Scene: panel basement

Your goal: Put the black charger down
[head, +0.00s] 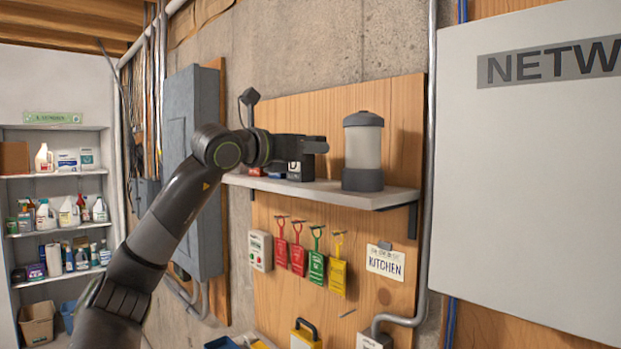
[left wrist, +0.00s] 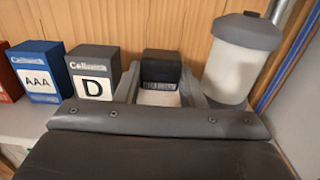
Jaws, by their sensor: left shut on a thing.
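In the left wrist view the black charger (left wrist: 162,68), a dark block with a pale lower face, sits between the two fingers of my left gripper (left wrist: 161,86). The gripper is shut on it. In the head view my left gripper (head: 318,146) is over the wooden panel's shelf (head: 372,197), between a battery box and a lantern. The charger cannot be made out clearly there. Whether its underside touches the shelf is hidden. My right gripper is not in view.
A black "D" battery box (left wrist: 94,72) and a blue "AAA" box (left wrist: 39,70) stand left of the charger. A lantern (head: 362,150) stands to its right, close to my finger. Colored tags (head: 316,266) hang below the shelf. A network cabinet (head: 530,170) is at right.

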